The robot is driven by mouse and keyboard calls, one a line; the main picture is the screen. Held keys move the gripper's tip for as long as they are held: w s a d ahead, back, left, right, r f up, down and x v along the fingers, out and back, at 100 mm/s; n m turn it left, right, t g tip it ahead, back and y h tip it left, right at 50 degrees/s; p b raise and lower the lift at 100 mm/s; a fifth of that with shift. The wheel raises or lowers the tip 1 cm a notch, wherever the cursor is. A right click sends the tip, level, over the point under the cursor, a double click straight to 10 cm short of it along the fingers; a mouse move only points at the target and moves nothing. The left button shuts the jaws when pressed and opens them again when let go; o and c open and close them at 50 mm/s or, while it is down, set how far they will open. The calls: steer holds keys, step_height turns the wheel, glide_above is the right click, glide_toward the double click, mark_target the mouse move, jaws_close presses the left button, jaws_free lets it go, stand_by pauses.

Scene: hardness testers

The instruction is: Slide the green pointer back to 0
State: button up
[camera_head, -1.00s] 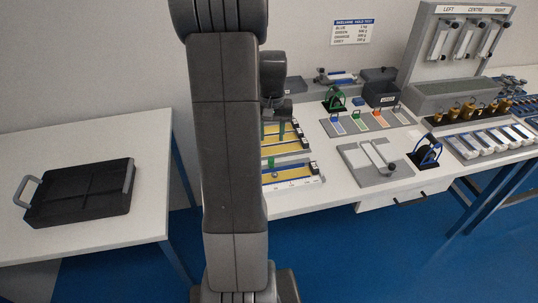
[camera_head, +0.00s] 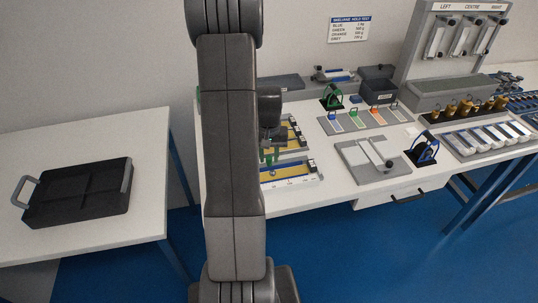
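A small green piece (camera_head: 271,156), probably the green pointer, shows at the nearer tracks, right beside my arm. My gripper (camera_head: 272,142) points down over the tracks, just above or at this green piece. I cannot tell whether it touches it. The fingers are too small and dark to tell open from shut. The 0 end of the scale cannot be read and may be behind my arm.
A green-framed tester (camera_head: 333,97) and a blue-framed one (camera_head: 425,149) stand on the table. A grey board with a slider (camera_head: 373,158) lies in front, a strip of coloured cards (camera_head: 365,119) behind.

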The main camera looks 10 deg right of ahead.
jaws_close()
steer(key=a+b, duration=0.1)
steer(key=a, duration=0.5)
steer(key=shift+a, duration=0.15)
steer(key=shift+o, duration=0.2)
jaws_free()
steer(key=o, duration=0.3)
steer(key=shift+a, duration=0.2)
steer(key=shift+d, duration=0.1)
step_height(320, 180, up, 14)
